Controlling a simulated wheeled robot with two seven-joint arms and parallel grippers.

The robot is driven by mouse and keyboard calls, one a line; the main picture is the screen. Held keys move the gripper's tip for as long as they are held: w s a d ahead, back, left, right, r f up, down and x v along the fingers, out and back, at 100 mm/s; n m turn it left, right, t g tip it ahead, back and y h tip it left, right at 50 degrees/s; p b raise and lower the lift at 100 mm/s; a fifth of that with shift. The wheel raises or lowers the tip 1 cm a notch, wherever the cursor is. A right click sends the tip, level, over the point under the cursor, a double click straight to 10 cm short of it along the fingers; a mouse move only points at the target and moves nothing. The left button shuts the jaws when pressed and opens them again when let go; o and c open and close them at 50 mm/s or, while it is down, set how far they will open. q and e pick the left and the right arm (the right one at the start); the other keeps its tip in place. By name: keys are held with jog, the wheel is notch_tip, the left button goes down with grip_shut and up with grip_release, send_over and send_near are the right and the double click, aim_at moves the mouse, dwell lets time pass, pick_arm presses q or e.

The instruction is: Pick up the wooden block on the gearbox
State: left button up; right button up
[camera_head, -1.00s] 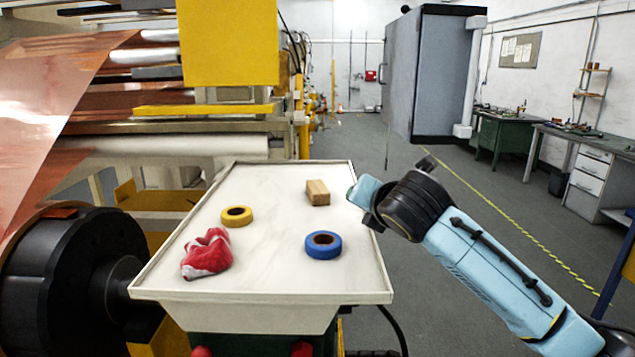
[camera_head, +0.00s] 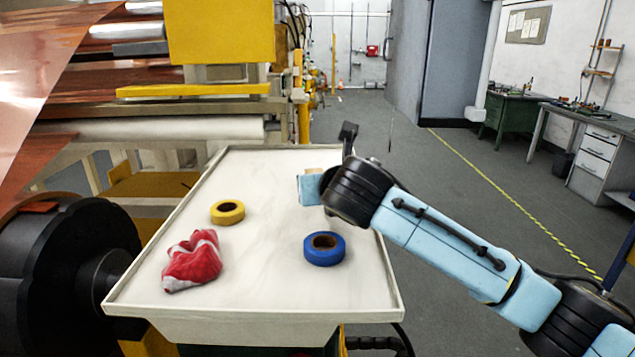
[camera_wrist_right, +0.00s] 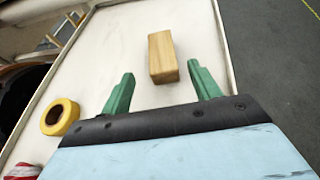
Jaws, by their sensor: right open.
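The wooden block (camera_wrist_right: 162,57) lies on the white tray-like top (camera_head: 262,300). In the head view my right gripper (camera_head: 308,187) hides most of the block, and only a small tan part shows behind it. In the right wrist view the green fingers of my right gripper (camera_wrist_right: 160,70) are open and empty. The block sits ahead of and between them, its near end about level with the fingertips in the picture. I cannot tell how high the fingers are above the surface. My left gripper is not in view.
A yellow tape roll (camera_head: 228,212), a blue tape roll (camera_head: 324,248) and a red-and-white cloth (camera_head: 192,262) lie on the same top, which has a raised rim. Copper foil machinery (camera_head: 215,40) stands behind and left. Grey floor is open at right.

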jog(key=shift+p+x, duration=0.35)
jog(key=shift+x, duration=2.25)
jog(key=shift+d, duration=0.2)
jog(key=c, duration=1.1)
